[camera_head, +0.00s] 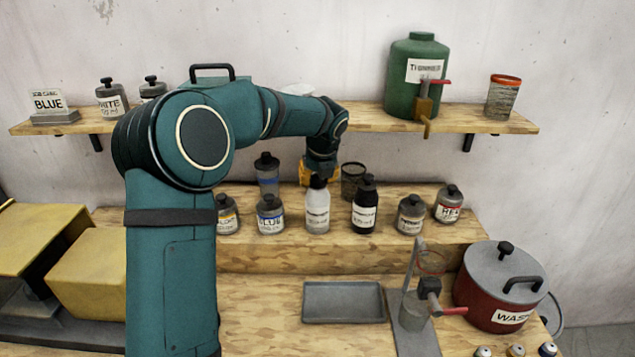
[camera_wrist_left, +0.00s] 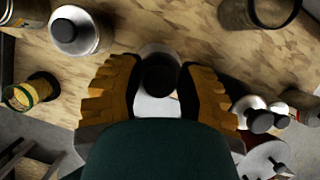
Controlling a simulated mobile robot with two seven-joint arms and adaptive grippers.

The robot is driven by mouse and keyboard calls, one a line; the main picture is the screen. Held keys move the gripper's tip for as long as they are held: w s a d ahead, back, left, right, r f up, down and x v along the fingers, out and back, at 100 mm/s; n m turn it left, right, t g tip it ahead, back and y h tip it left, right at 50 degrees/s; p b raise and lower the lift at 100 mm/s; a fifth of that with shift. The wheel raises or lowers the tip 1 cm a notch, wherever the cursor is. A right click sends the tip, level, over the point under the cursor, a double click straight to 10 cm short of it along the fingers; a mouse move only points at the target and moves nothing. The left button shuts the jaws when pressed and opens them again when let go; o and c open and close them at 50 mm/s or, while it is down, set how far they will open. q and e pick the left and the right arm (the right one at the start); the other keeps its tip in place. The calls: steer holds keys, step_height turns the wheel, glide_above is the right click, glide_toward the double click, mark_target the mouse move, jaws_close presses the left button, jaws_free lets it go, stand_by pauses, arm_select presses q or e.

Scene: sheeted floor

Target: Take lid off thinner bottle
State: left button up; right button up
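My left gripper (camera_head: 306,172) is over the work shelf in the head view, at the top of a pale grey bottle with a dark lid (camera_head: 318,212). The small print on its label is not readable, so I cannot tell that it reads thinner. In the left wrist view the yellow fingers (camera_wrist_left: 158,85) stand apart on both sides of a dark round lid (camera_wrist_left: 160,74), with pale bottle around it. The lid lies between the fingers; I see no clear contact. My right gripper is not in view.
A black bottle (camera_head: 364,208) stands close right of the pale one, with grey jars (camera_head: 411,217) beyond. A blue-label jar (camera_head: 270,216) is to the left. A dark mesh cup (camera_head: 353,181) is behind. A grey tray (camera_head: 343,302) lies empty in front. A green tank (camera_head: 413,88) stands above.

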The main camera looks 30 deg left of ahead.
arm_select(q)
steer(key=shift+c, duration=1.2)
